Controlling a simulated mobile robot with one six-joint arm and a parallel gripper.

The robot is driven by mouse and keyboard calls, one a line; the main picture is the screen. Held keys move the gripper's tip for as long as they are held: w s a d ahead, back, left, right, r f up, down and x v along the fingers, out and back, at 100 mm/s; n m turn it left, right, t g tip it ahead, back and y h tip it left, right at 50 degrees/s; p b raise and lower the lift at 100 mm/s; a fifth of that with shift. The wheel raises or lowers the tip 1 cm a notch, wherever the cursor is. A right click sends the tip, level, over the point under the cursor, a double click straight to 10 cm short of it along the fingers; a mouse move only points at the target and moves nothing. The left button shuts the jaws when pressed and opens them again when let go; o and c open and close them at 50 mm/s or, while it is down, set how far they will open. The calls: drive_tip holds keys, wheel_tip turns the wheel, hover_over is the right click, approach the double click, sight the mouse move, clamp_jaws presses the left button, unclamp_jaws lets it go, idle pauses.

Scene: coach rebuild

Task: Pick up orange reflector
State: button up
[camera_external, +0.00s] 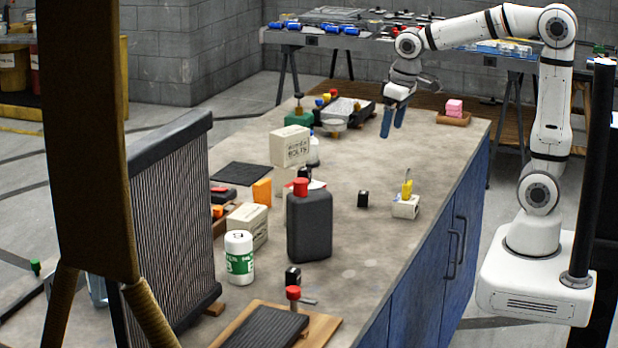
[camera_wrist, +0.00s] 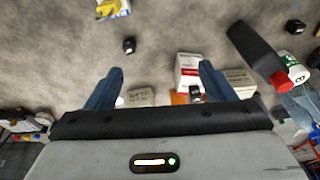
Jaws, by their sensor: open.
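The orange reflector (camera_external: 262,191) looks like a small upright orange block on the worktop, left of the middle in the external view. It stands behind a cream box and near a dark tray. In the wrist view an orange patch (camera_wrist: 179,98) shows between the fingers near the palm edge, partly hidden; I cannot tell for sure that it is the reflector. My gripper (camera_external: 392,122) is open and empty, above the far right part of the worktop, well apart from the reflector. Its two blue fingers also show spread in the wrist view (camera_wrist: 160,68).
A tall black bottle (camera_external: 309,226), a white-green can (camera_external: 239,257) and a cream box (camera_external: 247,226) stand in front of the reflector. Another cream box (camera_external: 289,146) is raised behind it. A ribbed radiator (camera_external: 172,220) stands at left. The worktop's right middle is mostly clear.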

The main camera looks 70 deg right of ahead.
drive_tip(key=w, duration=1.2)
drive_tip(key=m+g+p, duration=0.2)
hover_over(262, 197)
drive_tip(key=d, duration=0.2)
drive_tip(key=f, duration=1.6)
drive_tip(key=shift+w, duration=0.3)
drive_tip(key=shift+w+f, duration=0.15)
drive_tip(key=shift+f, duration=0.4)
wheel_tip(262, 197, down, 8)
drive_tip(key=shift+a+r+p, duration=0.15)
drive_tip(key=shift+r+p, duration=0.1)
drive_tip(key=shift+p, duration=0.95)
drive_tip(key=shift+c, duration=0.4)
drive_tip(key=c, duration=1)
